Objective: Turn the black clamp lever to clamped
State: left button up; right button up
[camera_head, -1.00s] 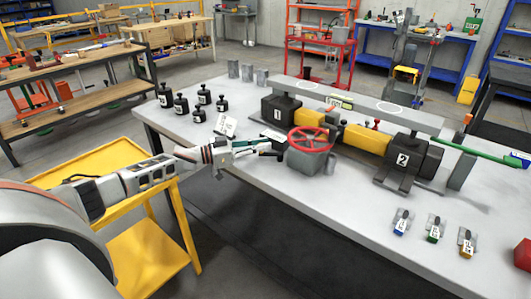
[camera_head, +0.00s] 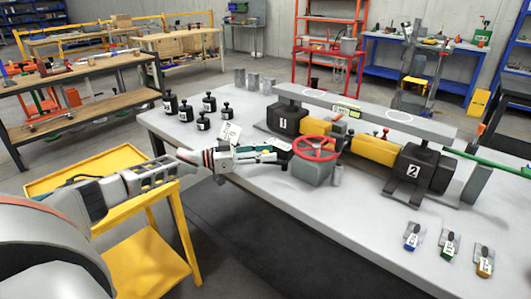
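My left gripper (camera_head: 284,152) reaches in from the left over the near edge of the grey table. Its dark fingers are beside the left side of the grey block (camera_head: 312,172) that carries a red handwheel (camera_head: 316,148). I cannot tell whether they touch it, or how far apart they are. I cannot pick out the black clamp lever with certainty; it may be hidden behind the gripper. Behind the wheel, the black jack 1 (camera_head: 284,121) and black jack 2 (camera_head: 412,172) stand with yellow parts between them. My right gripper is not in view.
Several black weights (camera_head: 184,110) stand at the table's far left, near a white card (camera_head: 229,133). Blue, green and yellow tagged pieces (camera_head: 449,246) lie at the right front. A yellow cart (camera_head: 150,265) stands at the left.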

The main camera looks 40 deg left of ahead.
pick_arm(q)
jog(key=shift+r, duration=0.1)
jog(key=shift+s+a, duration=0.1)
jog(key=v, duration=1.1)
jog(key=shift+s+a, duration=0.2)
jog(key=shift+s, duration=0.05)
